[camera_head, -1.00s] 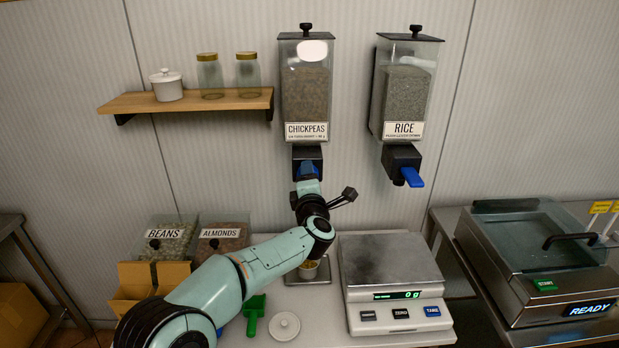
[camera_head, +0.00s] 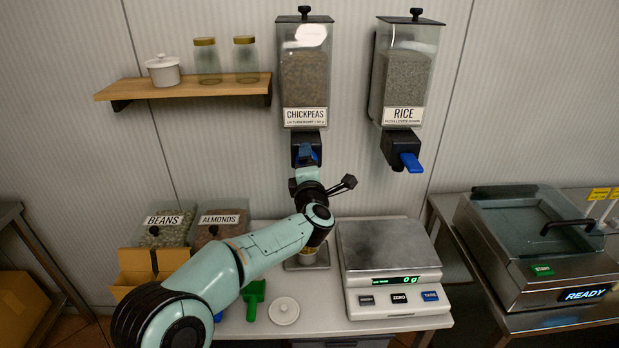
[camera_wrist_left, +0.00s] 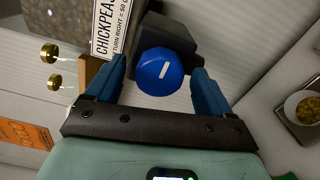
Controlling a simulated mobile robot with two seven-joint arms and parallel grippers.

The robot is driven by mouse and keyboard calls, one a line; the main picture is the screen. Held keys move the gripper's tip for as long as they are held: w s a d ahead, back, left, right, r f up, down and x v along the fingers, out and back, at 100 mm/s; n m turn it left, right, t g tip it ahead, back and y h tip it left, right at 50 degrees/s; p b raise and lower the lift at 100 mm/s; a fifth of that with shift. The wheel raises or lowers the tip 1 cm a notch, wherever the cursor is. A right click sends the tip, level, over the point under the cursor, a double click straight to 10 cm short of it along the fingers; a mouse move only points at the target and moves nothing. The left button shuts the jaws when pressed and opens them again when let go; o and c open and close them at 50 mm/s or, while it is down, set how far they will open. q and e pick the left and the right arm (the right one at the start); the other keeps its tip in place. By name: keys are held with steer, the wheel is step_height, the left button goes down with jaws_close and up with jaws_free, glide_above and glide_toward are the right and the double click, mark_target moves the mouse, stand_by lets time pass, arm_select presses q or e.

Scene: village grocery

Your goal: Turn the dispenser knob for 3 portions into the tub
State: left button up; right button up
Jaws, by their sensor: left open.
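The chickpeas dispenser (camera_head: 304,75) hangs on the wall with its black outlet below. Its round blue knob (camera_wrist_left: 160,72) with a white mark faces me in the left wrist view. My left gripper (camera_head: 307,158) is open at the outlet, its blue fingers on either side of the knob with gaps visible. The tub (camera_wrist_left: 306,106) holds some yellowish chickpeas and stands on a metal plate. In the head view the tub (camera_head: 309,251) is mostly hidden behind my left arm. My right gripper is not in view.
The rice dispenser (camera_head: 403,75) with a blue lever hangs to the right. A scale (camera_head: 392,260) reading 0 g, a white lid (camera_head: 284,311) and a green scoop (camera_head: 253,299) are on the counter. Bins of beans (camera_head: 165,227) and almonds (camera_head: 218,226) stand left.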

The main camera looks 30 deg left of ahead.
arm_select(q)
steer(key=b+v, duration=0.3)
steer(key=v, duration=1)
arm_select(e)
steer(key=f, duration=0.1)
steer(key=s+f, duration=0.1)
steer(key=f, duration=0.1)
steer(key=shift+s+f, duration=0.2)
arm_select(q)
steer(key=shift+a, duration=0.1)
steer(key=w+a+n+p, duration=0.4)
steer(key=w+a+n, duration=0.3)
steer(key=w, duration=0.3)
steer(key=shift+w+n+p, duration=0.35)
steer(key=shift+w+n, duration=0.05)
steer(key=shift+n, duration=0.2)
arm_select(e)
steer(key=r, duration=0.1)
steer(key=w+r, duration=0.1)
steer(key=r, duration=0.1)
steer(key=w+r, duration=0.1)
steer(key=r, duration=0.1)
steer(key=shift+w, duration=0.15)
arm_select(q)
steer(key=shift+f, duration=0.1)
steer(key=shift+c, duration=0.3)
steer(key=c, duration=1)
